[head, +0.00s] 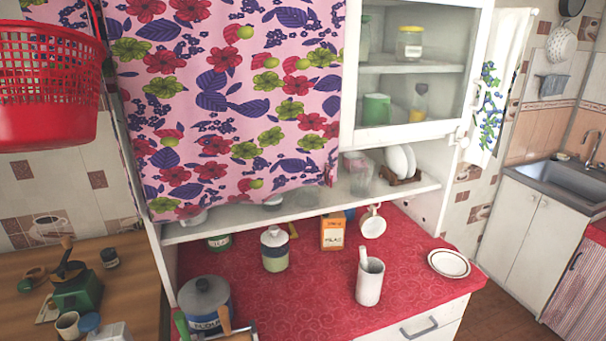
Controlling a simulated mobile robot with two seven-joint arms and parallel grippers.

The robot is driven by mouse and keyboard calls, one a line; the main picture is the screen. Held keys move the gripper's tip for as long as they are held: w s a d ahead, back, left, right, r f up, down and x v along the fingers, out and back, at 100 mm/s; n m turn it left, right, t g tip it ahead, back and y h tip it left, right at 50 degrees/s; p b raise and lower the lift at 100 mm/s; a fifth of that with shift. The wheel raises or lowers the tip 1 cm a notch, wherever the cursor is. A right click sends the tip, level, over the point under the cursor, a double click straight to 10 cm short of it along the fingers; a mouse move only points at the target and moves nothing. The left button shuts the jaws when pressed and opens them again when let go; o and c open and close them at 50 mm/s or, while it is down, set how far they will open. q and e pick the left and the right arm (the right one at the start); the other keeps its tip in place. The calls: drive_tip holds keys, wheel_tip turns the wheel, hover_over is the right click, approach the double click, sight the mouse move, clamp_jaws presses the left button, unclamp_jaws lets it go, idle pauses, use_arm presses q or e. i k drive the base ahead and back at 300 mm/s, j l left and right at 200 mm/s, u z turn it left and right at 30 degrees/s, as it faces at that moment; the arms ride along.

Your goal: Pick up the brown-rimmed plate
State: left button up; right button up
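A small white plate (449,263) with a thin dark brown ring near its rim lies flat on the red patterned counter (405,250), close to the counter's right end. Nothing rests on it. Neither my left nor my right gripper shows in the head view.
A tall white cup (370,281) holding a utensil stands left of the plate. Behind are a tilted mug (373,223), an orange box (333,231) and a lidded jar (275,249). A white shelf (320,209) overhangs the back. The counter around the plate is clear.

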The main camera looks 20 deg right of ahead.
sight(451, 263)
drive_tip(key=z, duration=1.45)
